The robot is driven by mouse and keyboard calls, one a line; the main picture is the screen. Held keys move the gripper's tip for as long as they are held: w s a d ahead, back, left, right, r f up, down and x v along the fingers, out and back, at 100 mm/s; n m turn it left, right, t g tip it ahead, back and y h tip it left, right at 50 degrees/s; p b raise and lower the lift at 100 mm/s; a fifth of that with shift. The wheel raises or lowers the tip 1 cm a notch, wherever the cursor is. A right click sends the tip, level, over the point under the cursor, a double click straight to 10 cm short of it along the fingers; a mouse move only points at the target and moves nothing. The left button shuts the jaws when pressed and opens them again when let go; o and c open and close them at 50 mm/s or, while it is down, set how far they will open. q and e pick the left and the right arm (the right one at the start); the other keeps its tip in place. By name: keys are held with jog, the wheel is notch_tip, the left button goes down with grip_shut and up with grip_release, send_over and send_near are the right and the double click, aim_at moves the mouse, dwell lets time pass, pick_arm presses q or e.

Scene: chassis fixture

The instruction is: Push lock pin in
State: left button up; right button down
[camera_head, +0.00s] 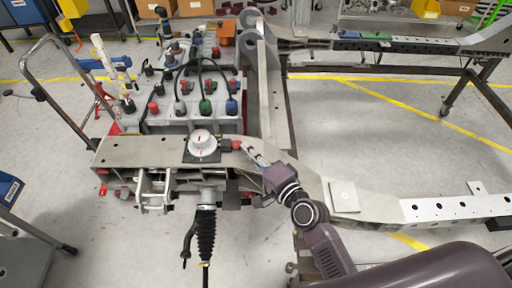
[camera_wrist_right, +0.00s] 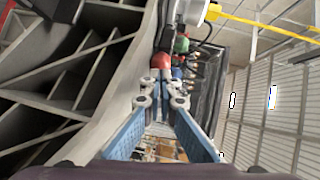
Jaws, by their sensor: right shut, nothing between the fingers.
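A red knob (camera_head: 237,145), which looks like the lock pin, sticks out near the top of the grey chassis beam (camera_head: 135,152), just right of a white round dial (camera_head: 202,140). My right gripper (camera_head: 249,151) is shut and empty, with its fingertips right at the knob on its right side. In the right wrist view the red knob (camera_wrist_right: 161,62) sits straight beyond the closed fingertips (camera_wrist_right: 160,92). I cannot tell whether they touch it. The pin's shaft is hidden. My left gripper is not in view.
A grey panel (camera_head: 150,122) with several coloured knobs and cables stands behind the beam. An upright grey bracket (camera_head: 268,95) rises behind my right gripper. A black ribbed boot (camera_head: 206,235) hangs below the beam.

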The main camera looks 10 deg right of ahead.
jog(key=shift+d, duration=0.1)
jog(key=v, duration=1.2)
